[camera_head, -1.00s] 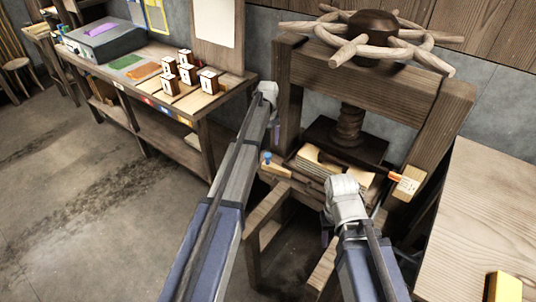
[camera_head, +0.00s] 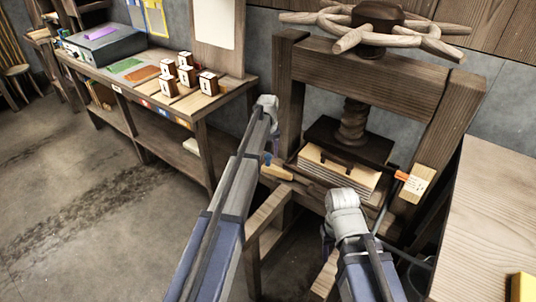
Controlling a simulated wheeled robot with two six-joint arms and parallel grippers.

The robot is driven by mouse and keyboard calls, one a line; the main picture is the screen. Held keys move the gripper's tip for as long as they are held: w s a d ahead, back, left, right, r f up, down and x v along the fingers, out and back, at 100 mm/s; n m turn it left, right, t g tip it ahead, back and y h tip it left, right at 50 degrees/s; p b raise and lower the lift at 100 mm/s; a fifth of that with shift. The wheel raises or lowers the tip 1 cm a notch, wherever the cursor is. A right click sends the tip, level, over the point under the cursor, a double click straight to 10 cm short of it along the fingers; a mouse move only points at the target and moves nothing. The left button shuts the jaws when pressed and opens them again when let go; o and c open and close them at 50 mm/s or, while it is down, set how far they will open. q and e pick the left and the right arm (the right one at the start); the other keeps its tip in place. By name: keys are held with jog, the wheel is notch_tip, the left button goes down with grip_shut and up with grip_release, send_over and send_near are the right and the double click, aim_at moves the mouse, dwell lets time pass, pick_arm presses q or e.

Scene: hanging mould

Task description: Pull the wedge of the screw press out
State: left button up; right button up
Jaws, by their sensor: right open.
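The wooden screw press (camera_head: 300,75) stands right of centre, with a spoked wheel (camera_head: 375,22) on top and a screw (camera_head: 352,122) down to a dark platen (camera_head: 335,135). A pale layered stack (camera_head: 335,172) lies under the platen. A light wooden piece (camera_head: 279,173) with a blue part sits at the press's left front; I cannot tell whether it is the wedge. My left gripper (camera_head: 272,142) is beside the press's left post, its fingers mostly hidden. My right gripper (camera_head: 327,240) is in front of the press, open, largely hidden behind its wrist and apart from the stack.
A workbench (camera_head: 225,100) at the left holds several marked blocks (camera_head: 208,83) and a grey box (camera_head: 100,45). A light wooden plate (camera_head: 420,180) with an orange-ended item is on the press's right post. A pale table (camera_head: 490,215) stands at the right. The left floor is clear.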

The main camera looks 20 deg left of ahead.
pick_arm(q)
grip_shut()
dwell(1.1)
